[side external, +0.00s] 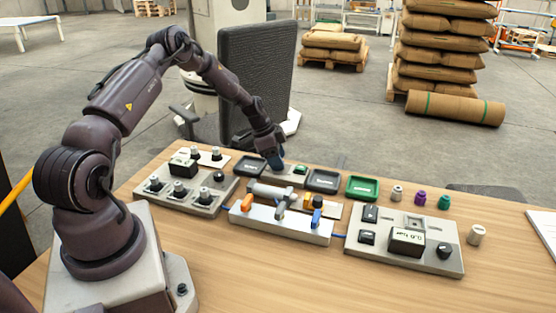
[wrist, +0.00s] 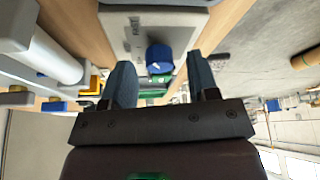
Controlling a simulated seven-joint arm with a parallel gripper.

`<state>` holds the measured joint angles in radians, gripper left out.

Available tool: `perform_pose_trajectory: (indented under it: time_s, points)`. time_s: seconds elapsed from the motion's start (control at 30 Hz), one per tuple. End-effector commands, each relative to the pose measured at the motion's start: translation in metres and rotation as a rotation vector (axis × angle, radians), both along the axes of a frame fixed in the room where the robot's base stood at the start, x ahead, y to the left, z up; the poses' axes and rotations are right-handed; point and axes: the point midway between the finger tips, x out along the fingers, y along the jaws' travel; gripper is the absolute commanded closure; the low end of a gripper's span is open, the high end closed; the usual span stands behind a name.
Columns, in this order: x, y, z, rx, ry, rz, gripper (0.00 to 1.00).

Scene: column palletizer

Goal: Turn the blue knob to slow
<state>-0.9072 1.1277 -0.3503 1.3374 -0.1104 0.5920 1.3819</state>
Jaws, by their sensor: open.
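The blue knob (wrist: 159,57) sits on a light grey panel (wrist: 143,22) in the wrist view. It has a small white mark on its face, and the lettering beside it is too small to read surely. My gripper (wrist: 160,66) is open, with one finger on each side of the knob and a visible gap to each. In the side view my gripper (side external: 274,163) points down at the left part of a small grey panel (side external: 287,178) at the back of the table. There the knob cannot be told apart from the fingertips.
A green button (side external: 300,169) is just right of my gripper. Dark trays (side external: 249,166) and (side external: 322,180) flank the panel. A grey fixture with handles (side external: 281,222) stands in front, between two control boxes (side external: 177,203) and (side external: 405,262). The front of the wooden table is clear.

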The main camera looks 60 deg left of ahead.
Motion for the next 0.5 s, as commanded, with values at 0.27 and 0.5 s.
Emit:
perform_pose_trajectory:
  time_s: [0.27, 0.5]
  points:
    - [0.0026, -0.0013, -0.0069, 0.001, 0.000, 0.000, 0.46]
    - [0.0024, -0.0014, -0.0067, 0.000, 0.000, 0.000, 0.73]
